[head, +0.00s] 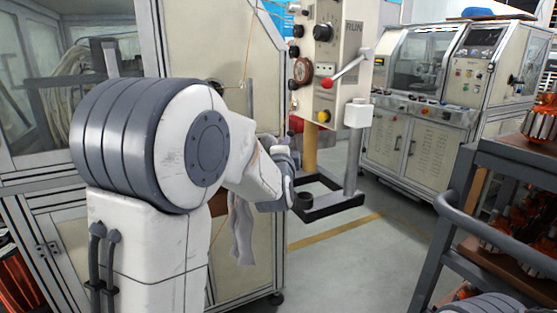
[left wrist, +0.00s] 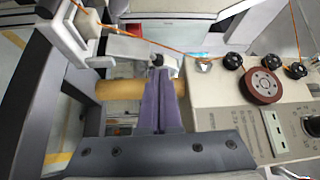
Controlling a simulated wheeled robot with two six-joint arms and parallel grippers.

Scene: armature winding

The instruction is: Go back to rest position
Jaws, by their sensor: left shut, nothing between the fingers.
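My left gripper (left wrist: 160,95) is shut and empty in the left wrist view, its purple-grey fingers pressed together. In the head view my left arm reaches in from the left, and the gripper (head: 287,170) is partly hidden behind its own wrist, in front of the winding machine's stand. The control panel (head: 345,40) with knobs, a red-brown dial and a red-tipped lever stands just beyond and above it. The same panel (left wrist: 225,105) lies at the right of the left wrist view. My right gripper is not in view.
A yellow-brown post (left wrist: 120,89) passes behind the fingers. A thin orange wire (left wrist: 130,35) runs across above them. A cart (head: 515,155) with copper-wound parts stands at the right. A large cabinet (head: 235,60) is behind my arm. Open floor (head: 370,265) lies between stand and cart.

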